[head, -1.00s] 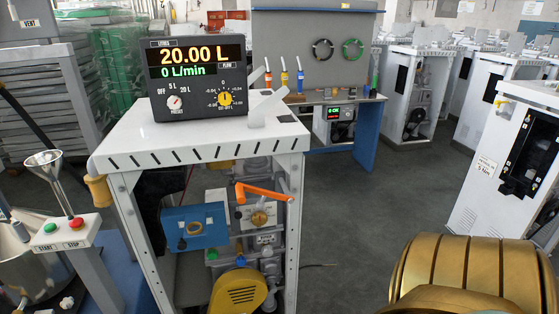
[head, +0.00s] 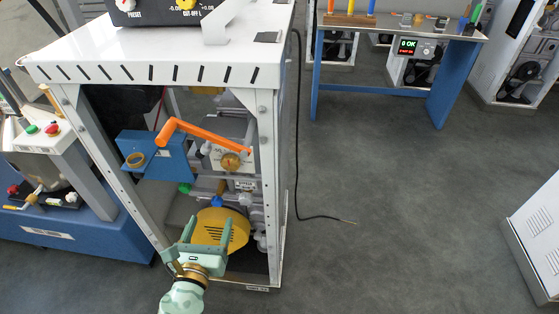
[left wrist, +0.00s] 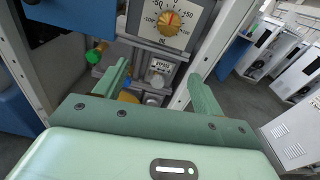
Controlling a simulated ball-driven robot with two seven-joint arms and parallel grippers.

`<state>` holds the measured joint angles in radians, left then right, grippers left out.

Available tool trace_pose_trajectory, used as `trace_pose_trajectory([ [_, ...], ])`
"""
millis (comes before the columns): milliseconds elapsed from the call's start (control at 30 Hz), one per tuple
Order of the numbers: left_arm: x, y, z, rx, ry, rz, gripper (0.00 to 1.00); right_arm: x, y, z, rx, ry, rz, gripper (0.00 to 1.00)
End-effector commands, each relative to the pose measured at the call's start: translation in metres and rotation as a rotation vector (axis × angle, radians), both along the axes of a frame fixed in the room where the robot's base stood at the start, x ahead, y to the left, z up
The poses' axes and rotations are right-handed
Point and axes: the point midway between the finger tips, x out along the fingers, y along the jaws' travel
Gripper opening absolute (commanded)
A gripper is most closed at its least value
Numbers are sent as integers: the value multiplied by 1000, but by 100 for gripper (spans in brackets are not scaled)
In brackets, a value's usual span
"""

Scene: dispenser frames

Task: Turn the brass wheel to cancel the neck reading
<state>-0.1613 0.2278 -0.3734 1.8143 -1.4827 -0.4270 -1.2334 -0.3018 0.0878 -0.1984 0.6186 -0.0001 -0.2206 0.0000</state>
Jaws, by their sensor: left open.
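The brass wheel (head: 230,161) is a small round knob on a pale dial plate inside the white-topped dispenser frame. In the left wrist view the brass wheel (left wrist: 169,22) sits at the top, with a scale running to -100 and 100 around it and a red mark near its top. My left gripper (head: 205,238) is open and empty, in front of the yellow cover and below the wheel in the head view. Its two green fingers (left wrist: 158,74) are spread apart and do not touch the wheel. The display's readout is out of the head view. My right gripper is not in view.
An orange lever (head: 203,135) slants across just above the wheel. A blue box (head: 157,155) is left of it and a yellow cover (head: 220,230) below. The frame's white right leg (head: 268,185) stands close by. Open floor (head: 400,220) lies to the right.

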Motion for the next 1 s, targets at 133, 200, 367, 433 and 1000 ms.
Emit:
trace_pose_trajectory([
  [133,1,0,19,244,-71,0,69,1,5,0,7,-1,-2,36],
  [200,1,1,19,301,-76,2,69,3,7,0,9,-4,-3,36],
  [367,10,1,19,346,-77,2,69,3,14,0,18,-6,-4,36],
  [433,21,0,19,344,-77,2,69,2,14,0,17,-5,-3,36],
  [1000,149,-4,16,339,-74,2,69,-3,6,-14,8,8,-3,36],
])
